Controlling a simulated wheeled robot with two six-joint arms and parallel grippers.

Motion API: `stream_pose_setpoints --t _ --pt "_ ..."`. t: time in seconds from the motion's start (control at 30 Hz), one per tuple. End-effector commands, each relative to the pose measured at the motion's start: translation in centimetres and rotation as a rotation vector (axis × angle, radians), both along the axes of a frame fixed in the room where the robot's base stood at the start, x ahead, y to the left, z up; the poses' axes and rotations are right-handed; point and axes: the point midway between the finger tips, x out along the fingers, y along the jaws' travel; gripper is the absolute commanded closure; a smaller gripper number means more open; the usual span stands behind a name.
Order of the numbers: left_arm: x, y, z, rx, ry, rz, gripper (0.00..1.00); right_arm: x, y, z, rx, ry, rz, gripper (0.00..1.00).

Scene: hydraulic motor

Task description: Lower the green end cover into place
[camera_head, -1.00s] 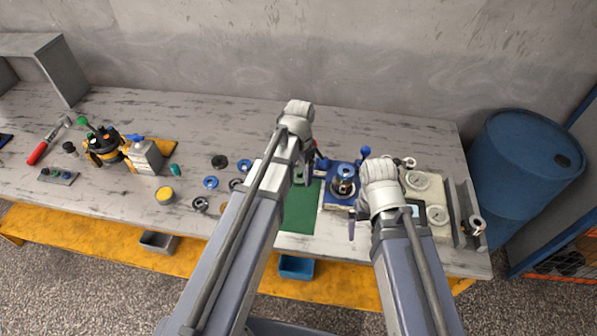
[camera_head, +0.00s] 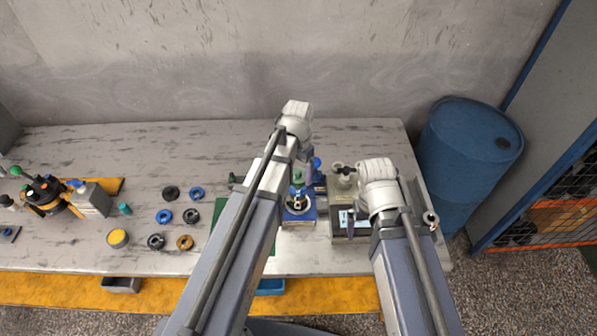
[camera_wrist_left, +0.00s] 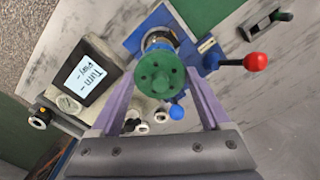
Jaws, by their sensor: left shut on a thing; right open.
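The green end cover (camera_wrist_left: 160,74) is a round disc with several small dark holes, between the purple fingers of my left gripper (camera_wrist_left: 161,88) in the left wrist view. It also shows as a small green piece (camera_head: 298,177) in the head view. The motor body (camera_wrist_left: 155,38) stands on a blue fixture (camera_wrist_left: 130,44) behind the cover, which partly hides it. In the head view the motor (camera_head: 298,205) is just below the cover; I cannot tell whether they touch.
A tester with a lit screen (camera_wrist_left: 90,72) stands beside the fixture. A red-knobbed lever (camera_wrist_left: 255,62) is at the fixture's other side. Several rings (camera_head: 164,216), a yellow-topped tin (camera_head: 118,238) and a grey can (camera_head: 91,199) stand at the left. A blue barrel (camera_head: 465,150) is beyond the bench.

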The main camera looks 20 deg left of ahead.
Motion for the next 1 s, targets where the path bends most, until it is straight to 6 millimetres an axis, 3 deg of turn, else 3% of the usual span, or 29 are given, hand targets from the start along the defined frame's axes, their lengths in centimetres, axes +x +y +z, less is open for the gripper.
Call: stream_pose_setpoints --t 0.4,1.0 --pt "0.0 0.0 -2.9 0.0 0.0 -0.001 0.98 0.0 0.0 -2.9 0.0 0.0 -0.001 0.0" --pt "0.0 0.0 -2.8 0.0 0.0 -0.001 0.98 0.0 0.0 -2.8 0.0 0.0 -0.001 0.0"
